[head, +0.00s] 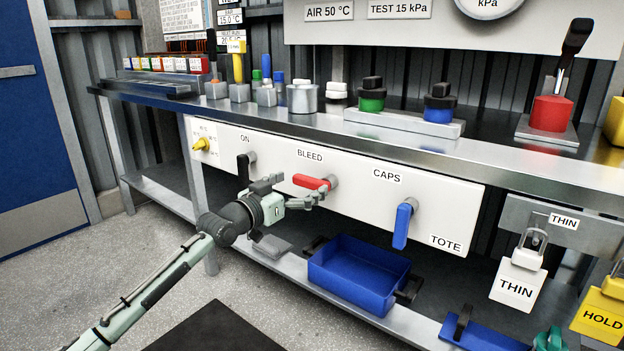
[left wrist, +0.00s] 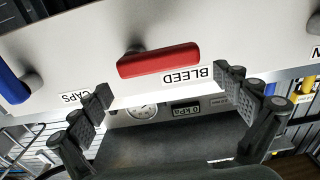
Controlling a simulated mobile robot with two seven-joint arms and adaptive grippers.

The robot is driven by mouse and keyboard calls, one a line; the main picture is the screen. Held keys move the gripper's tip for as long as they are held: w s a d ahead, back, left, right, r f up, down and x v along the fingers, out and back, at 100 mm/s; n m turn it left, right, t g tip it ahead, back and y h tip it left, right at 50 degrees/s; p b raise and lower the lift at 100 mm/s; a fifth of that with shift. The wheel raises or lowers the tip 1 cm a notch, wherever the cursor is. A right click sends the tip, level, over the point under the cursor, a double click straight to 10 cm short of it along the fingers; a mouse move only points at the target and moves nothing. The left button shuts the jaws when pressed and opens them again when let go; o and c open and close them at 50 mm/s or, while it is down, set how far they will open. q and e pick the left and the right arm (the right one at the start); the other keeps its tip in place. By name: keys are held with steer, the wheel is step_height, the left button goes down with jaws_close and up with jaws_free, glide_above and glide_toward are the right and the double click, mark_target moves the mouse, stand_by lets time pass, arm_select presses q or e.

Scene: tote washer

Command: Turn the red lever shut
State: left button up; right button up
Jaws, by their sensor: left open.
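The red lever (head: 311,182) sits under the BLEED label on the white panel (head: 350,195). It lies roughly level, its handle reaching left from the pivot in the head view. In the left wrist view the red lever (left wrist: 158,60) shows between and beyond my fingertips. My left gripper (head: 295,190) is open just below and in front of the lever; its fingers (left wrist: 165,92) are spread wide with nothing between them. I cannot tell from the head view whether a finger touches the lever. My right gripper is not in view.
A black lever (head: 244,168) under ON is close to the left gripper. A blue lever (head: 403,223) under CAPS hangs down at right. A blue tote (head: 358,273) stands on the lower shelf. The steel bench edge (head: 300,135) runs above the panel.

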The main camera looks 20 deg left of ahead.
mark_target(308, 180)
arm_select(q)
steer(key=shift+x, duration=1.8)
steer(key=c, duration=1.5)
